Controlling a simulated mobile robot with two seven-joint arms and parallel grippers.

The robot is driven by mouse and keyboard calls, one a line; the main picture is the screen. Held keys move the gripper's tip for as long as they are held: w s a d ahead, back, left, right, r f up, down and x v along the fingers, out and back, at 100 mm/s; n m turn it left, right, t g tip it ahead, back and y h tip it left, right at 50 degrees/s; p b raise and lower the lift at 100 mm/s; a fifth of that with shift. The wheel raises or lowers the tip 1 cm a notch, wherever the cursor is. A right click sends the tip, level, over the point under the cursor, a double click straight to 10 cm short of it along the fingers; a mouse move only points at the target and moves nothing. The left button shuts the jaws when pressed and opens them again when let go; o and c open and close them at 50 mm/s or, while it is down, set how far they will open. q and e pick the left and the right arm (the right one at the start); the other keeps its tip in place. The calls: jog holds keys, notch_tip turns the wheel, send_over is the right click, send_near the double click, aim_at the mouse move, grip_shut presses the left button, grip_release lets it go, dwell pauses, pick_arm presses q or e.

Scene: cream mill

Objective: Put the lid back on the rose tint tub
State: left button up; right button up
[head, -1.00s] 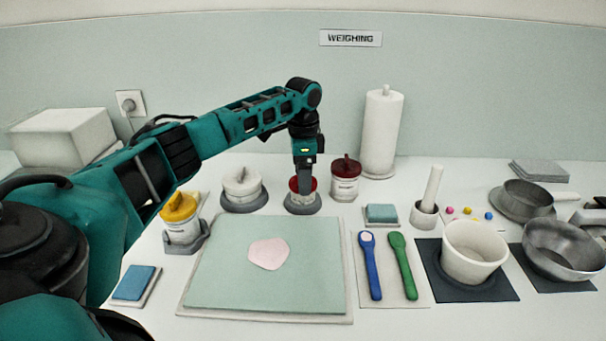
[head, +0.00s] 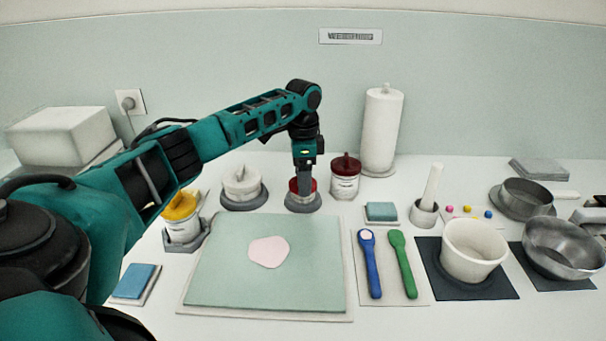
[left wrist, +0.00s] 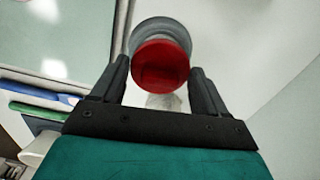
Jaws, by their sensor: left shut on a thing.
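My left gripper (head: 303,181) points straight down over a grey round holder (head: 303,206) at the back middle of the bench. It is shut on a red lid (head: 294,186). In the left wrist view the round red lid (left wrist: 160,66) sits between the two fingers, with a grey ring behind it. A small pale tub shows just under the lid in the head view, mostly hidden; I cannot tell whether the lid is fully seated on it.
A tub with a dark red lid (head: 346,178) stands close on the right. A white-lidded tub (head: 241,184) stands on the left, and a yellow-lidded tub (head: 182,214) farther left. A paper roll (head: 382,132) stands behind. A green mat (head: 230,285) lies in front.

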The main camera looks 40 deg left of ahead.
pick_arm(q)
jog(key=shift+f, duration=0.15)
dwell(0.6)
jog(key=o, duration=1.1)
jog(key=shift+r, duration=2.3)
grip_shut()
